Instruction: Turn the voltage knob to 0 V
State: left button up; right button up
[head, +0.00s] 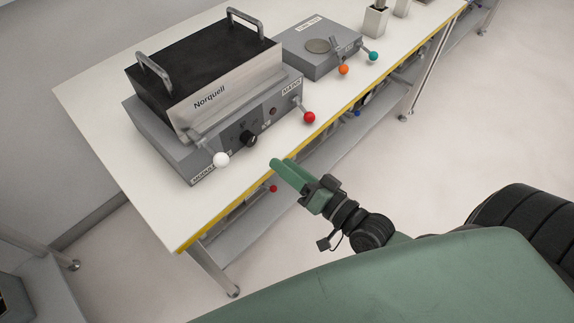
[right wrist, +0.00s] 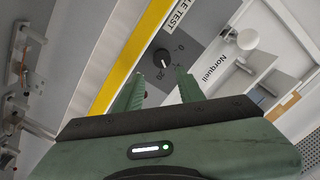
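The black voltage knob (head: 249,138) sits on the sloped grey front panel of the Norquell unit (head: 212,97). In the right wrist view the knob (right wrist: 163,58) lies just beyond my fingertips, in line with the gap between them. Small marks show beside it; its pointer setting is too small to read. My right gripper (head: 282,163) is in front of the panel, beyond the table's front edge, apart from the knob. In the right wrist view its two green fingers (right wrist: 160,73) are spread with nothing between them. My left gripper is not in view.
A white-ball lever (head: 221,159) and a red-ball lever (head: 309,117) stick out on either side of the knob. A grey box (head: 318,48) with orange and teal ball levers stands further right. The white table (head: 105,108) has a yellow front edge.

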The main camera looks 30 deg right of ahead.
jog(key=v, duration=0.7)
jog(key=shift+s+d+b, duration=0.15)
jog(key=shift+s+b, duration=0.2)
jog(key=shift+r, duration=0.1)
